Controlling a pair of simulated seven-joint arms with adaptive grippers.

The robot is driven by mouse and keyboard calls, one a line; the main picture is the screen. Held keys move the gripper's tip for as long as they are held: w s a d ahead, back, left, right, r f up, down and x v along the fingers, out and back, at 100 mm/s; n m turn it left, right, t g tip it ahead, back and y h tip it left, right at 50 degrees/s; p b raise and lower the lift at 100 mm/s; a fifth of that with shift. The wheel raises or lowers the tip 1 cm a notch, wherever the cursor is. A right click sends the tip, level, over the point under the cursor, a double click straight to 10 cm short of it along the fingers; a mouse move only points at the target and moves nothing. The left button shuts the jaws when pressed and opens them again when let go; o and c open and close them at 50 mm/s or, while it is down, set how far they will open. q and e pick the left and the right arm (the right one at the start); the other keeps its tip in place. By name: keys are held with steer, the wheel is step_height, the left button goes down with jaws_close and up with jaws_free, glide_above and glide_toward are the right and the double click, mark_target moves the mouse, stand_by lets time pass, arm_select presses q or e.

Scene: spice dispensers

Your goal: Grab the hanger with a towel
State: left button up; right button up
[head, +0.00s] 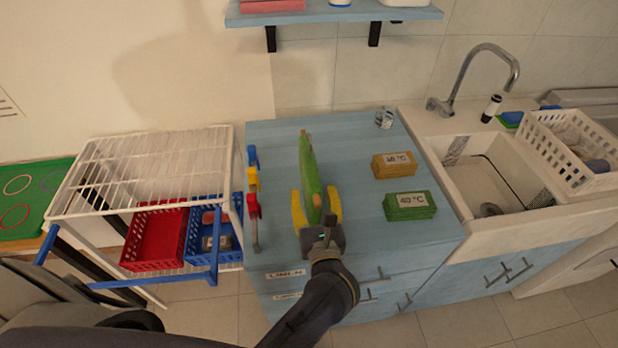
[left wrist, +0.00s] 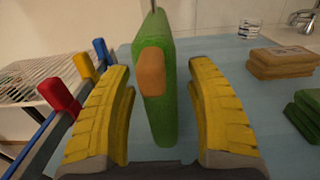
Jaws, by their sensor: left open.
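A green towel (head: 308,165) hangs folded over a hanger, whose orange-brown end (head: 331,219) sticks out toward me. The towel (left wrist: 159,110) and the near hanger end (left wrist: 151,71) also show in the left wrist view. My left gripper (head: 316,208), with yellow fingers, is open around the near part of the towel, one finger on each side. In the left wrist view, my left gripper (left wrist: 163,110) has gaps between both fingers and the towel. The towel's lower part is partly hidden. My right gripper is not in view.
Blue, yellow and red clips (head: 252,180) line the counter's left edge. Yellow (head: 394,165) and green (head: 410,206) stacks labelled with temperatures lie to the right. A white wire rack (head: 150,155) with baskets stands left; a sink (head: 495,185) is right. A shelf (head: 335,15) hangs above.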

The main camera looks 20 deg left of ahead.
arm_select(q)
steer(key=shift+x, duration=2.35)
jaws_close()
